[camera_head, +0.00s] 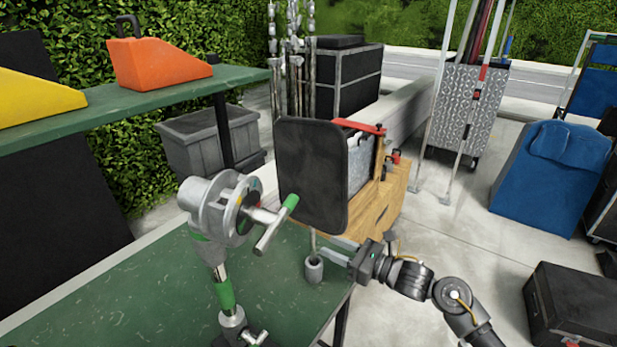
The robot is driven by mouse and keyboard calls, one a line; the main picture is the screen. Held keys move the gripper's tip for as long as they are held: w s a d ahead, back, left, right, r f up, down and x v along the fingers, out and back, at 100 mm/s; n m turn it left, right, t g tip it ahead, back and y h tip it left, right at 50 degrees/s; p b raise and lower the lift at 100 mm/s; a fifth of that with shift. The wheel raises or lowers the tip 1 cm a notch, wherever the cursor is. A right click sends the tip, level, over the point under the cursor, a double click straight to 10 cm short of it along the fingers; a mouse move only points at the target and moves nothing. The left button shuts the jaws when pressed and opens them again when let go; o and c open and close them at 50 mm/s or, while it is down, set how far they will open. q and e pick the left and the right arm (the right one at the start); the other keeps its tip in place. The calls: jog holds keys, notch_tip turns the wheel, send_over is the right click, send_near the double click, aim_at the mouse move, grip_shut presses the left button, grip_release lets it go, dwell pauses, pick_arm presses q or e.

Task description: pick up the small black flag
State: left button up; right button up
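The small black flag (311,176) stands upright as a dark panel with rounded corners. Its thin stem (313,243) runs down to a small grey cylindrical holder (314,269) at the right end of the green table. My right gripper (330,256) comes in from the right, low beside the stem and just above the holder. Its fingers point left toward the stem. Whether they are open, or touch the stem, is too small to tell. My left gripper is not in view.
A metal grip head with a green-tipped handle (274,224) stands on the green table (130,290), left of the flag. A wooden box (380,205) with red clamps is behind the flag. A green shelf (200,88) holds orange and yellow wedge-shaped bags. A black case (570,305) sits lower right.

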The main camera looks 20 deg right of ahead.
aim_at(312, 239)
jog(key=p+x, duration=0.1)
jog(key=x, duration=0.1)
jog(key=r+p+x, duration=0.1)
jog(key=x, duration=0.1)
jog(key=shift+a+p, duration=0.25)
jog(key=shift+p, duration=0.15)
jog(key=shift+w+a+f, duration=0.2)
jog(key=shift+w+a, duration=0.25)
jog(key=shift+w, duration=0.05)
jog(key=shift+w+a+f, duration=0.2)
jog(key=shift+w+a, duration=0.2)
jog(key=shift+w, duration=0.05)
jog(key=shift+c, duration=0.6)
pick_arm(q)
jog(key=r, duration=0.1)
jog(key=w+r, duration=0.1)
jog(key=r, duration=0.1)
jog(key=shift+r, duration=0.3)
pick_arm(e)
grip_shut()
